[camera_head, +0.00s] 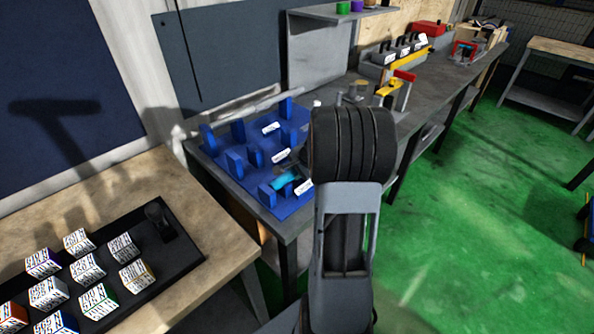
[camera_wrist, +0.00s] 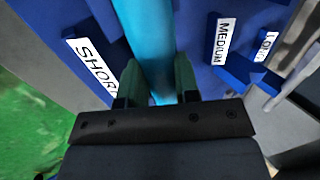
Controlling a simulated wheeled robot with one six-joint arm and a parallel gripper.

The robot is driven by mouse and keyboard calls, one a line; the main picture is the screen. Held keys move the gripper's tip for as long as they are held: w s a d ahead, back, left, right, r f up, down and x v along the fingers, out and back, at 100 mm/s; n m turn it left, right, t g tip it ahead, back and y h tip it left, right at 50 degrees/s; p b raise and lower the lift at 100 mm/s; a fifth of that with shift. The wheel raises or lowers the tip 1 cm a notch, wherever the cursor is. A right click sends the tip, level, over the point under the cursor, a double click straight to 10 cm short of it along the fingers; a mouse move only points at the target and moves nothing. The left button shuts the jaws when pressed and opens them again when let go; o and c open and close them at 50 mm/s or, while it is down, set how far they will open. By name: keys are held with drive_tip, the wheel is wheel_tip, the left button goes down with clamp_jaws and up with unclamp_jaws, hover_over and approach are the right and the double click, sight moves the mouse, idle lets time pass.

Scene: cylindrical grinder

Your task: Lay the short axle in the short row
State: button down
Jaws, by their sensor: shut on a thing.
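The short axle (camera_wrist: 150,30) is a smooth cyan bar held between the two dark green fingers of my gripper (camera_wrist: 157,72). In the head view the cyan axle (camera_head: 286,178) shows low over the near end of the blue rack (camera_head: 243,188), close to the SHORT label (camera_head: 304,188). In the wrist view the SHORT label (camera_wrist: 92,66) lies left of the axle and the MEDIUM label (camera_wrist: 223,42) right of it. My arm hides part of the gripper in the head view. I cannot tell whether the axle touches the short row's supports.
The rack's other rows have upright blue supports, with the MEDIUM label (camera_head: 281,156) farther back. A black tray (camera_head: 190,238) of printed cubes lies on the wooden table (camera_head: 150,178) at left. A yellow and red clamp-like tool (camera_head: 395,88) stands beyond the rack. Green floor is open at right.

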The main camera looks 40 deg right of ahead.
drive_tip(key=shift+f, duration=0.15)
drive_tip(key=c, duration=0.8)
unclamp_jaws()
drive_tip(key=shift+c, duration=0.2)
drive_tip(key=shift+r, duration=0.35)
drive_tip(key=a+v, duration=0.1)
drive_tip(key=v, duration=1)
drive_tip(key=s+a+n+g, duration=0.1)
drive_tip(key=s+a+n, duration=0.4)
drive_tip(key=a+n, duration=0.3)
drive_tip(key=s+a+n+g, duration=0.1)
drive_tip(key=s+a+n, duration=0.5)
drive_tip(key=a, duration=0.8)
drive_tip(key=n, duration=0.2)
drive_tip(key=shift+a+f+n+g+h, duration=0.25)
drive_tip(key=shift+a+n+g+h, duration=0.05)
drive_tip(key=shift+h, duration=0.1)
